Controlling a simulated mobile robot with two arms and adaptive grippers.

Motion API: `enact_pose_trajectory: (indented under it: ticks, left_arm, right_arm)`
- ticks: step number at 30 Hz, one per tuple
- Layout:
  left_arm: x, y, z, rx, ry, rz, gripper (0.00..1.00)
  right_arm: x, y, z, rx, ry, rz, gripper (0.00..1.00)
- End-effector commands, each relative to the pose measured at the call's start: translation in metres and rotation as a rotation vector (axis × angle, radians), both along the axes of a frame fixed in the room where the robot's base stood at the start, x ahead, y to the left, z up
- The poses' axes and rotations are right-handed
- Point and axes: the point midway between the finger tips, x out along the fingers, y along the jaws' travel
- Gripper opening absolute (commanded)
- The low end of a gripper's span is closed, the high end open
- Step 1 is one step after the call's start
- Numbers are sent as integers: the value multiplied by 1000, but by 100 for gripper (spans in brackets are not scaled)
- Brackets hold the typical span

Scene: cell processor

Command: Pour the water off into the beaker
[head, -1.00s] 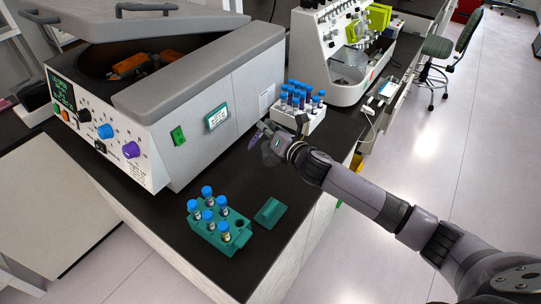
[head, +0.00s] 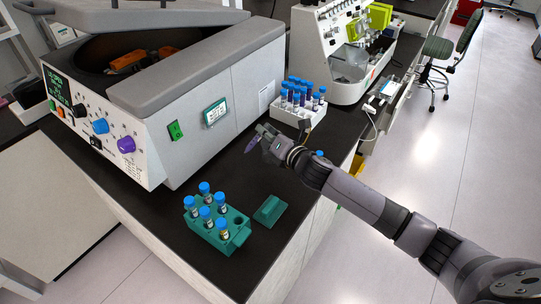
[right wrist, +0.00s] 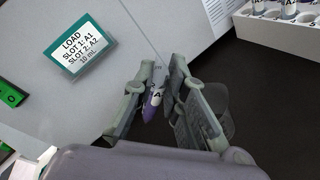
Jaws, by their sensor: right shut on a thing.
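My right gripper (head: 262,137) is shut on a small tube (head: 252,144) with a purple lower end, over the dark bench. The tube is tilted, its purple end pointing down and left in the head view. In the right wrist view, the tube (right wrist: 153,102) sits between the fingers and carries a label that seems to read A2. A clear beaker (right wrist: 226,122) shows faintly beside and behind the right finger there; in the head view I cannot make it out. Whether the tube's mouth is over the beaker, I cannot tell. My left gripper is out of view.
A green rack (head: 204,234) of blue-capped tubes and a green block (head: 270,210) stand near the front. A centrifuge (head: 190,110) with raised lid is at left. A white rack (head: 290,116) of tubes stands behind the gripper. A blue thing (head: 319,154) is partly hidden by my arm.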

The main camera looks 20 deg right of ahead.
Motion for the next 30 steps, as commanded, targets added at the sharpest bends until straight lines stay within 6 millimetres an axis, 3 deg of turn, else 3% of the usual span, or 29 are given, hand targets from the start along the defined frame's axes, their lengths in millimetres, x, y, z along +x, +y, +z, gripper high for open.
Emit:
enact_pose_trajectory:
  ticks: [12,30]
  left_arm:
    - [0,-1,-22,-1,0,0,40]
    - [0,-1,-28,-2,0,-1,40]
  right_arm:
    - [0,1,-23,70,11,0,0]
    - [0,2,-27,144,20,0,0]
